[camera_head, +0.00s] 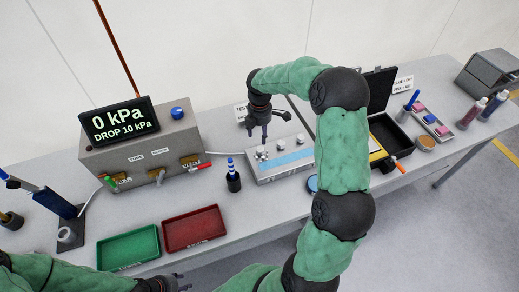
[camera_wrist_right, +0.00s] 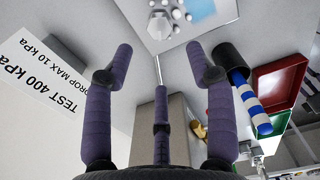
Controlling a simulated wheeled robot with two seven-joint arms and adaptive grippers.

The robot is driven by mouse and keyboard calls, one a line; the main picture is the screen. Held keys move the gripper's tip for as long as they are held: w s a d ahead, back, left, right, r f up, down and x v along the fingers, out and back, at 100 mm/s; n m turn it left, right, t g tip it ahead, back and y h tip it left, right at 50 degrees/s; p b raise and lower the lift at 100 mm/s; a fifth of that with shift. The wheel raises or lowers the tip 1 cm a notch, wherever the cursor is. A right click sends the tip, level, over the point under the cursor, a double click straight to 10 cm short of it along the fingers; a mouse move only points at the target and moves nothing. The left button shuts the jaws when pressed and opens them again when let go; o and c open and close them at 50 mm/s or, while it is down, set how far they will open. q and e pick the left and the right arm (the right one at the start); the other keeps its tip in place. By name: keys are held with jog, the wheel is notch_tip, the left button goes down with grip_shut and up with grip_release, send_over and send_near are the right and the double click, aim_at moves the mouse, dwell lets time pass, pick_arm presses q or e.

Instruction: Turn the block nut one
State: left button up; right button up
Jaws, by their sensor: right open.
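The grey test block (camera_head: 262,178) has a light blue strip and small silver fittings along its top; it lies on the bench. A silver nut-like fitting (camera_head: 261,153) stands at its left end, and in the right wrist view a similar fitting (camera_wrist_right: 160,26) is ahead of the fingers. I cannot tell which nut is number one. My right gripper (camera_head: 257,138) hangs fingers-down above and behind the block's left end, apart from it. In the wrist view its purple fingers (camera_wrist_right: 160,75) are spread and empty. My left gripper (camera_head: 178,282) is low at the bottom edge, mostly cut off.
The pressure box (camera_head: 135,150) reads 0 kPa, DROP 10 kPa. A blue-and-white striped tool in a black holder (camera_head: 233,182) stands left of the block. Green (camera_head: 128,249) and red (camera_head: 194,230) trays lie in front. An open black case (camera_head: 395,135) is at right, beyond my right arm.

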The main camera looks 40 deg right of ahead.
aim_at(260, 149)
notch_tip(260, 149, down, 9)
jog(key=shift+f+b, duration=0.15)
jog(key=shift+b, duration=0.3)
jog(key=c, duration=1.1)
